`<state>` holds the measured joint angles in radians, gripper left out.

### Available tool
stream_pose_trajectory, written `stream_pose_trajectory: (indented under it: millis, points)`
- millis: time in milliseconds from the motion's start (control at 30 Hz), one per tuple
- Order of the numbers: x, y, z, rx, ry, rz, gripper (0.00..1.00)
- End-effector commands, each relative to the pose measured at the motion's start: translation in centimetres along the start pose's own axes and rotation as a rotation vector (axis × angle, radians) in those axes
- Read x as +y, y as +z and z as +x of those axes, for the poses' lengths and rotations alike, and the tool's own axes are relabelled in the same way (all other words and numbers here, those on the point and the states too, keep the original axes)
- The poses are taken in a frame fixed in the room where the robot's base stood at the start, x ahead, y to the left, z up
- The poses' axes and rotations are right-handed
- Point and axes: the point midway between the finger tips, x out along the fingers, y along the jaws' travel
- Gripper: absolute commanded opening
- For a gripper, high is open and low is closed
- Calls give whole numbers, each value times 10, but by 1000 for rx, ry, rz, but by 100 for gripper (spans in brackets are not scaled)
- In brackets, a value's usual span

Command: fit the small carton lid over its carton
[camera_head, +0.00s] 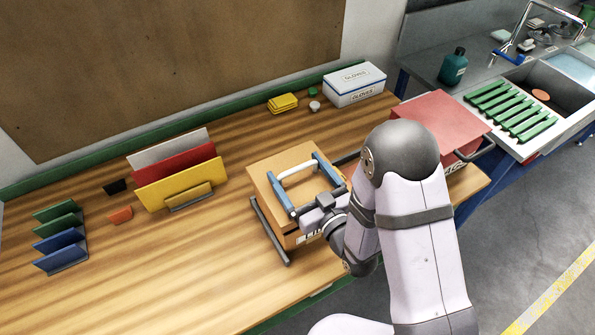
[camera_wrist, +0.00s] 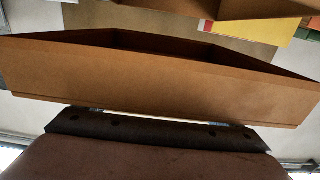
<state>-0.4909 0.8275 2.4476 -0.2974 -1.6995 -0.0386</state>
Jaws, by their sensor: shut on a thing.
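The tan cardboard lid (camera_head: 296,152) is at my gripper (camera_head: 304,180), above the front middle of the workbench. The two blue fingers stand wide apart on either side of a pale curved piece, and I read them as shut on the lid. The carton (camera_head: 295,240), with a dark-lettered label, shows below at its front, partly hidden by my arm. In the wrist view a long cardboard wall (camera_wrist: 160,85) with a dark hollow behind it fills the middle; I take it as the lid. I cannot tell whether the lid touches the carton.
Dark rails (camera_head: 269,231) flank the carton. A red box (camera_head: 440,125) stands close on the right. A white gloves box (camera_head: 354,84) and yellow pads (camera_head: 283,103) are at the back. Upright red (camera_head: 180,165) and other coloured panels stand left. The front left bench is clear.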

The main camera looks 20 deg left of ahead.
Motion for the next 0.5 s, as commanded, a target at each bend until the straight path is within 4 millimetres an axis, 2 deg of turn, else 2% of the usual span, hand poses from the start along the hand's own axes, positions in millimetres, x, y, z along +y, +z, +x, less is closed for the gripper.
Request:
stream_pose_trajectory:
  millis: [167,500]
  points:
    - [0,5,0,0,0,1,65]
    - [0,31,0,0,0,1,65]
